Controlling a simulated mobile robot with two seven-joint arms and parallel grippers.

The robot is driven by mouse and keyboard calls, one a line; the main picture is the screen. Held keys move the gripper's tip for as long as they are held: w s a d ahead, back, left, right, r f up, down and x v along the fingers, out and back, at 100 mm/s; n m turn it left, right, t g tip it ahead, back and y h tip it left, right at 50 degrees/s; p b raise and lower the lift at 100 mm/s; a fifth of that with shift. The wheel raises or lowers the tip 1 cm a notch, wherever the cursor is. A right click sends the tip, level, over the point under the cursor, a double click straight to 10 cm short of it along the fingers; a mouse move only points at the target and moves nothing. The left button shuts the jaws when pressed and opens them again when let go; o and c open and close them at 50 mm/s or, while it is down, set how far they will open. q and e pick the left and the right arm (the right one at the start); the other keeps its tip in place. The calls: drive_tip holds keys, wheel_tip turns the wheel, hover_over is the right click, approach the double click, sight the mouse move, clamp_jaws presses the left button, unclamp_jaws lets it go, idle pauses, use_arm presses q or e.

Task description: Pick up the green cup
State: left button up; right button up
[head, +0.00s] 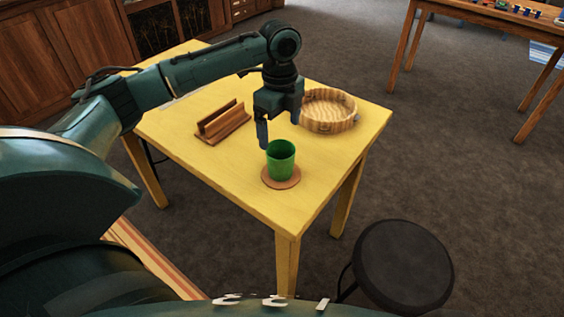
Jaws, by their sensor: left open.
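The green cup (281,162) stands upright on a round brown coaster (282,183) near the front corner of the yellow table (225,168). My left gripper (279,132) points down just above and behind the cup. Its fingers are apart and nothing is between them. One finger reaches down close to the cup's left rim; I cannot tell whether it touches. My right gripper is not in view.
A round wooden tray (328,112) sits right of my left gripper, and a slotted wooden holder (222,121) sits to its left. A black round stool (402,266) stands at the table's front right. Another wooden table (487,14) is at the far right.

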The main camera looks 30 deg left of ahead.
sight(280, 158)
use_arm(q)
wheel_tip(280, 158, down, 10)
drive_tip(key=shift+f, duration=0.1)
drive_tip(key=shift+s, duration=0.1)
idle(0.3)
drive_tip(key=shift+c, duration=0.5)
drive_tip(key=c, duration=0.9)
